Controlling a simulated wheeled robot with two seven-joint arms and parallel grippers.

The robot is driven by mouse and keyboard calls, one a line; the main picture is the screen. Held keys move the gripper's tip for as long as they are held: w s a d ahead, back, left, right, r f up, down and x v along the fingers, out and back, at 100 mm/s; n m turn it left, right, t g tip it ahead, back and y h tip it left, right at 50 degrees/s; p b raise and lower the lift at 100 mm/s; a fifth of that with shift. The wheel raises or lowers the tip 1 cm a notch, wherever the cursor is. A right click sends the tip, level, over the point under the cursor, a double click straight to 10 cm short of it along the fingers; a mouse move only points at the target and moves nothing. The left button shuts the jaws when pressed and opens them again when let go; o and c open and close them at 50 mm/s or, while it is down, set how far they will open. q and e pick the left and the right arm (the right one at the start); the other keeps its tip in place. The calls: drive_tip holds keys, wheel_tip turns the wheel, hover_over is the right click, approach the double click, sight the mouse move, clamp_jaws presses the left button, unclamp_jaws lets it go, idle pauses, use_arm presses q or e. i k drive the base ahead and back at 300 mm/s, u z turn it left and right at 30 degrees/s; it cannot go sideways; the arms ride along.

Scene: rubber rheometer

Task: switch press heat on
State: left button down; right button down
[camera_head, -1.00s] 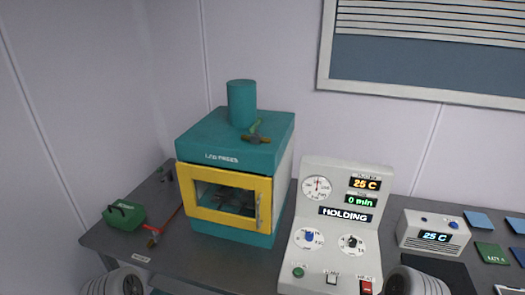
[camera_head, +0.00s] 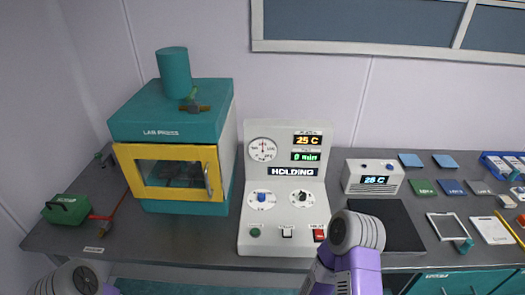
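The press control panel (camera_head: 285,190) is a pale, sloped console beside the teal lab press (camera_head: 180,120) with its yellow-framed door shut. Its displays read 25 C, 0 min and HOLDING. A red rocker switch (camera_head: 319,235) sits at the panel's lower right, under a small label that seems to read HEAT. Whether the switch is on or off is too small to tell. My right arm's grey and purple link is just right of it, at the bottom. A grey part of my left arm shows at the lower left. Neither gripper shows.
A green button (camera_head: 255,232) and a white switch (camera_head: 287,232) share the panel's lower row. A small white 25 C unit (camera_head: 374,178) stands to the right by a black mat (camera_head: 388,226). A green toolbox (camera_head: 66,208) is at the left. Coloured sample squares lie further right.

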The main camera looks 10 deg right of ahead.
sight(319, 235)
drive_tip(key=z, duration=0.55)
drive_tip(key=k, duration=0.45)
drive_tip(key=z, duration=0.05)
drive_tip(key=i, duration=0.55)
